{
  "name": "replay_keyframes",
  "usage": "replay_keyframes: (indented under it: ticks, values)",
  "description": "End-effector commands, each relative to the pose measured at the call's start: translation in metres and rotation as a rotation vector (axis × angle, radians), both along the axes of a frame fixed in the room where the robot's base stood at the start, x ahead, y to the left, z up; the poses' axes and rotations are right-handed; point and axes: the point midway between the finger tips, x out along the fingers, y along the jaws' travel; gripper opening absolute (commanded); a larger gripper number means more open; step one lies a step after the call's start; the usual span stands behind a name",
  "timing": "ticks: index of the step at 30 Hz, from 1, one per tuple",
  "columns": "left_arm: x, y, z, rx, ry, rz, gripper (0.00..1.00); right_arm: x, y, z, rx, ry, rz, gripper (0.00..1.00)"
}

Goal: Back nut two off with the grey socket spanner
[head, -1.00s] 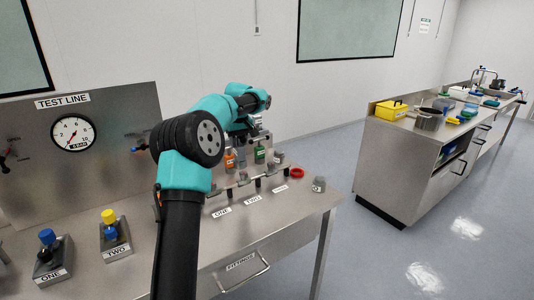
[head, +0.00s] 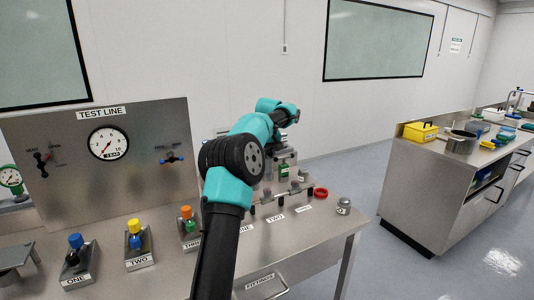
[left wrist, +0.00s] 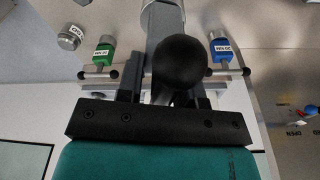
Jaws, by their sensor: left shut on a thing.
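My left arm reaches over the steel bench to a rack at its far right end. In the left wrist view my left gripper (left wrist: 166,92) is shut on the grey socket spanner (left wrist: 163,35); a black ball end on its handle hides part of the grip. A green-tagged spanner (left wrist: 104,52) and a blue-tagged one (left wrist: 222,52) stand on either side. In the head view the arm hides the fingertips. On the bench stand block TWO (head: 139,258), with a yellow top, block ONE (head: 80,275), with a blue top, and a third, orange-topped block (head: 187,213). My right gripper is out of view.
A TEST LINE panel (head: 60,180) with a gauge (head: 108,143) rises at the back left. A red ring (head: 321,192) and a small grey jar (head: 344,206) sit near the bench's right end. A separate cabinet (head: 415,185) stands right across a clear floor.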

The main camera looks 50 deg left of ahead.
Motion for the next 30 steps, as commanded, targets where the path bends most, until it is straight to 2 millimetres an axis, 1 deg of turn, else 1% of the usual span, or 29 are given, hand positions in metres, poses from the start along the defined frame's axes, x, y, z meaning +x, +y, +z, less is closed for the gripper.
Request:
replay_keyframes:
  ticks: [30]
  values:
    - [0.0, 0.0, -0.05, 0.001, -0.001, 0.0, 0.0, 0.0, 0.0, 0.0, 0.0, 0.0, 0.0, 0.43]
